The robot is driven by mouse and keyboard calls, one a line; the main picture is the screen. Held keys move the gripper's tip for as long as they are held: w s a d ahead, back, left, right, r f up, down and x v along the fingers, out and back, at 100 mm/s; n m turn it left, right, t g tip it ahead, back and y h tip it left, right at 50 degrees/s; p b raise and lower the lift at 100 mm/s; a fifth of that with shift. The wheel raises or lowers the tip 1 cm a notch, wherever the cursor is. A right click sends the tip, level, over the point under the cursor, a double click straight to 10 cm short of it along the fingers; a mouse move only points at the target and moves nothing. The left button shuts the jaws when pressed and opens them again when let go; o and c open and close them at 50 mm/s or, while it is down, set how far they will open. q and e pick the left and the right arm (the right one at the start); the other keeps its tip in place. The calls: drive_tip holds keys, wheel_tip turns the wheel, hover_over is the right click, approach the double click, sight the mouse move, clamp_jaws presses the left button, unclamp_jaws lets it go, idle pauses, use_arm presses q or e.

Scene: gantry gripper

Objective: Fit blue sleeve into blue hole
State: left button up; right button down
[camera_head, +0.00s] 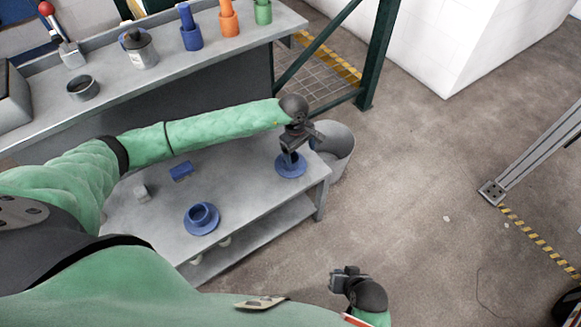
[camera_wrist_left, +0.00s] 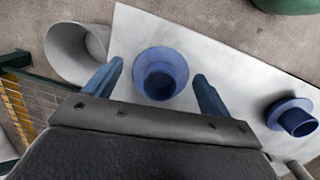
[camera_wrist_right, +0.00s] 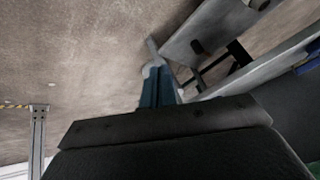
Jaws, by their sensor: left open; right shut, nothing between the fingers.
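Two blue flanged round pieces with raised collars stand on the grey table (camera_head: 240,200). I cannot tell which is the sleeve and which holds the hole. One blue flanged piece (camera_head: 291,170) is near the table's right end, also in the left wrist view (camera_wrist_left: 160,73). The other blue flanged piece (camera_head: 201,218) is nearer the front left and shows in the left wrist view (camera_wrist_left: 293,115). My left gripper (camera_head: 290,157) is open over the right-end piece, its fingers apart on either side of it; contact is unclear. My right gripper (camera_head: 345,273) is shut and empty, away from the table.
Blue (camera_head: 190,30), orange (camera_head: 229,18) and green (camera_head: 263,12) cylinders stand on the back bench. The floor at right is mostly clear.

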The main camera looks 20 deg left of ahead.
use_arm(q)
drive_tip(key=shift+y, duration=0.8)
drive_tip(key=a+f, duration=0.1)
drive_tip(key=a, duration=0.1)
drive_tip(key=w+a+f, duration=0.1)
drive_tip(key=shift+w+a+f, duration=0.1)
drive_tip(key=shift+a+f, duration=0.05)
drive_tip(key=shift+a, duration=0.2)
drive_tip(key=f, duration=0.1)
drive_tip(key=f+p, duration=0.1)
drive_tip(key=f, duration=0.2)
drive_tip(key=shift+w+a+f, duration=0.1)
drive_tip(key=shift+w+f, duration=0.15)
drive_tip(key=shift+f, duration=0.45)
drive_tip(key=c, duration=1.2)
use_arm(e)
drive_tip(key=shift+g, duration=0.3)
drive_tip(key=r, duration=0.6)
drive_tip(key=shift+s, duration=0.25)
use_arm(q)
drive_tip(key=shift+r, duration=0.1)
